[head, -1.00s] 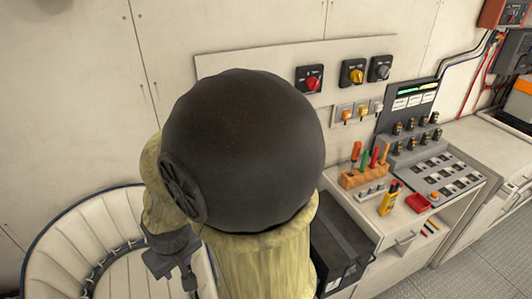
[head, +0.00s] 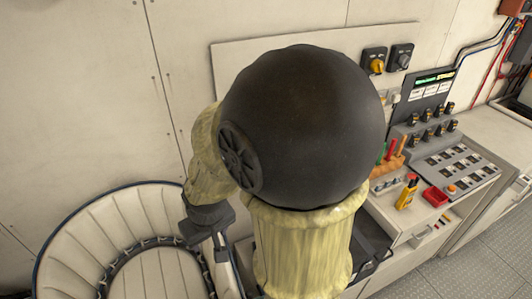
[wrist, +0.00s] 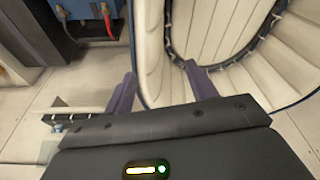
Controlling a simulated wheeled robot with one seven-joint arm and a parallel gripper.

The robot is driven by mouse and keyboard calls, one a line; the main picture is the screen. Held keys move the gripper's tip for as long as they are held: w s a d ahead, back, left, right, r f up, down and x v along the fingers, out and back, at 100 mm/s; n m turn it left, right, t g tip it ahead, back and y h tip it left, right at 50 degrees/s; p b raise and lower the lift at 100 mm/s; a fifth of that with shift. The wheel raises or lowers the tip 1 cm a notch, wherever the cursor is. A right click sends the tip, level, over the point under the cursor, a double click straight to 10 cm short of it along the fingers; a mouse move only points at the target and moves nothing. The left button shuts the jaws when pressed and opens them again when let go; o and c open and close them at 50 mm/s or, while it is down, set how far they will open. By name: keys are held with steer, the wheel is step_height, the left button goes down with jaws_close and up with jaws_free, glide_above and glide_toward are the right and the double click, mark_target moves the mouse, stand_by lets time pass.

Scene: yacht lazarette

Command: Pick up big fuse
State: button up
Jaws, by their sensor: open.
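I cannot pick out the big fuse for certain. Several small dark upright pieces stand on a stepped grey rack (head: 408,145) on the bench at the right of the head view, too small to identify. My gripper shows in the wrist view (wrist: 161,88) with its two purple-grey fingers wide apart and nothing between them. It points down toward the cream padded seat and floor, left of the bench and well away from the rack. In the head view my large dark arm joint hides part of the bench and wall panel.
A round cream padded seat (head: 75,245) stands at lower left. Floor (head: 470,255) is clear at lower right.

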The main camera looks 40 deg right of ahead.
steer(key=w+d+f+m+t+h+b, duration=0.1)
steer(key=w+d+f+t, duration=0.2)
steer(key=d, duration=0.6)
steer(key=w+d+f+t+h+b, duration=0.1)
steer(key=w+d+t+h+b, duration=0.3)
steer(key=d, duration=0.6)
steer(key=s+d+r+m+t, duration=0.1)
steer(key=s+d+t, duration=0.1)
steer(key=d, duration=0.3)
steer(key=s+d+t+y, duration=0.1)
steer(key=s+d+t, duration=0.1)
steer(key=d+t, duration=0.2)
steer(key=shift+d+r+m+p, duration=0.3)
steer(key=shift+d+r+m, duration=0.1)
steer(key=shift+d, duration=0.7)
steer(key=shift+w, duration=0.15)
steer(key=p+x, duration=0.5)
steer(key=x, duration=0.7)
